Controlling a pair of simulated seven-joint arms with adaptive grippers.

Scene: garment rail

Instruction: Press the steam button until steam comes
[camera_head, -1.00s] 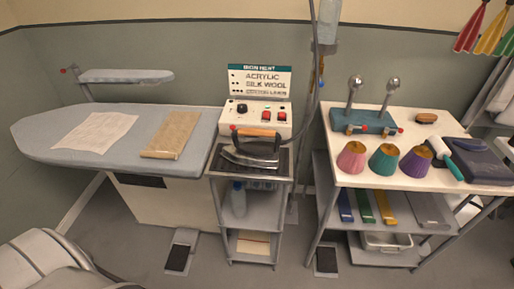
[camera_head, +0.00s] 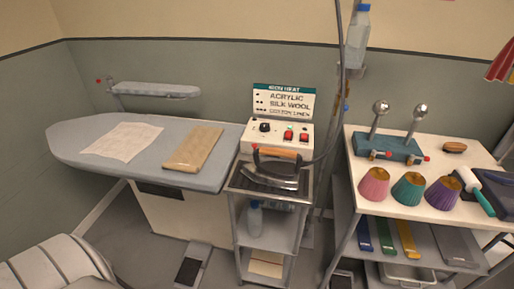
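The steam iron (camera_head: 271,181) has a wooden handle and rests on a dark tray (camera_head: 237,180) on top of a small grey trolley. Behind it is a white control box (camera_head: 277,142) with a black dial (camera_head: 265,127) and two red switches, the left one (camera_head: 288,135) and the right one (camera_head: 304,137). A steam button cannot be made out on the iron at this size. No steam shows. Neither of my grippers is in view.
An ironing board (camera_head: 85,140) with a paper sheet (camera_head: 122,141) and a tan cloth (camera_head: 193,148) stands left. A white table (camera_head: 400,200) at right carries coloured cones and a teal stand (camera_head: 388,147). A floor pedal (camera_head: 189,270) lies below. A pale ribbed shape (camera_head: 62,268) fills the lower left.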

